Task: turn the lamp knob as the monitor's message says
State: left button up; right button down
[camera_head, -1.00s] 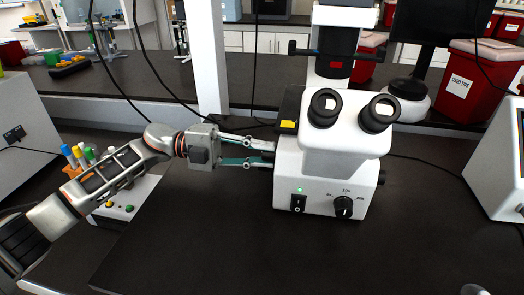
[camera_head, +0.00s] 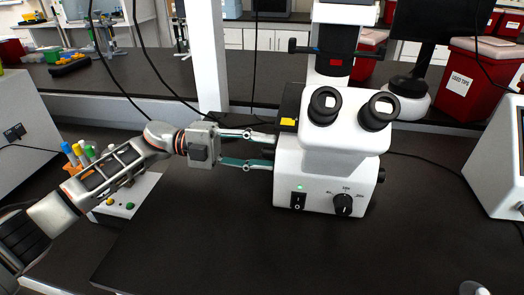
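The white microscope (camera_head: 325,165) stands on the dark bench. Its front has a black dial (camera_head: 343,204) with markings too small to read and a black rocker switch (camera_head: 298,200) with a green light above it. My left gripper (camera_head: 273,151) is level with the microscope's left side. Its two fingers are apart, one above and one below a small dark part there, probably a side knob; contact cannot be made out. A black monitor (camera_head: 432,22) stands behind on the right; no message is readable.
A white device (camera_head: 500,165) is at the right edge. A red used-tips bin (camera_head: 462,92) stands behind. The bench in front of the microscope is clear.

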pick_arm(q)
jog(key=w+a, duration=0.2)
jog(key=a, duration=0.9)
jog(key=shift+w+a, duration=0.15)
jog(key=shift+a, duration=0.25)
